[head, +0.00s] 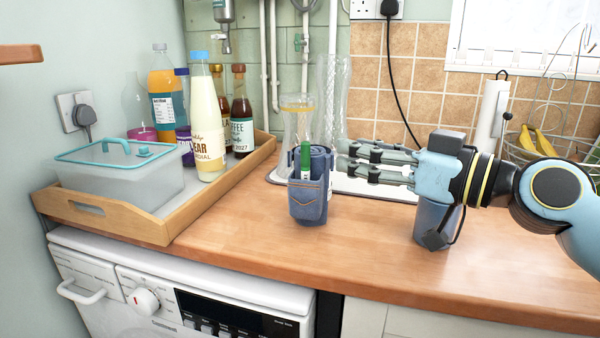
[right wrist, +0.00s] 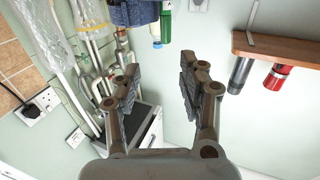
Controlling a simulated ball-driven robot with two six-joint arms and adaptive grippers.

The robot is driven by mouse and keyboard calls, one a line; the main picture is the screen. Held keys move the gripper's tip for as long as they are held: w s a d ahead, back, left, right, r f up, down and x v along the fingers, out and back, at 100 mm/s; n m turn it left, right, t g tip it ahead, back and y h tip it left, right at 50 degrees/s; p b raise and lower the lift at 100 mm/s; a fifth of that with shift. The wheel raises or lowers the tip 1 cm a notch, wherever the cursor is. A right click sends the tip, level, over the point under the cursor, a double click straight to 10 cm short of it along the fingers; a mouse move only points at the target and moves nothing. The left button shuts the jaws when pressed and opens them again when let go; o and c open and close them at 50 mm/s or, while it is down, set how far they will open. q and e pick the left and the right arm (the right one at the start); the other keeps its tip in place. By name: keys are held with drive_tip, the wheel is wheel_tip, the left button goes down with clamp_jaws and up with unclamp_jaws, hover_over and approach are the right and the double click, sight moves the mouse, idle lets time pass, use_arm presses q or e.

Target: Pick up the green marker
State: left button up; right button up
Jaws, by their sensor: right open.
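In the right wrist view the gripper (right wrist: 160,77) is open and empty. The marker's green body (right wrist: 166,25) and part of the denim pouch (right wrist: 134,12) show at the top edge, beyond the fingers. My left gripper is not in view.
A wooden tray (head: 150,228) with a lidded box (head: 120,178) and several bottles stands left. A glass carafe (head: 297,120) stands close behind the pouch. A fruit basket (head: 545,145) is at right. The counter front (head: 350,255) is clear. A wooden shelf (right wrist: 282,52) holds a red flask (right wrist: 277,77).

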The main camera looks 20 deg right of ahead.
sight(306, 142)
drive_tip(key=p+x, duration=0.1)
drive_tip(key=x, duration=0.4)
drive_tip(key=p+x, duration=0.1)
drive_tip(key=x, duration=0.3)
drive_tip(key=shift+w+a+f, duration=0.1)
drive_tip(key=shift+a+f, duration=0.1)
drive_tip(key=shift+a, duration=0.4)
drive_tip(key=shift+c, duration=0.8)
drive_tip(key=c, duration=0.4)
clamp_jaws()
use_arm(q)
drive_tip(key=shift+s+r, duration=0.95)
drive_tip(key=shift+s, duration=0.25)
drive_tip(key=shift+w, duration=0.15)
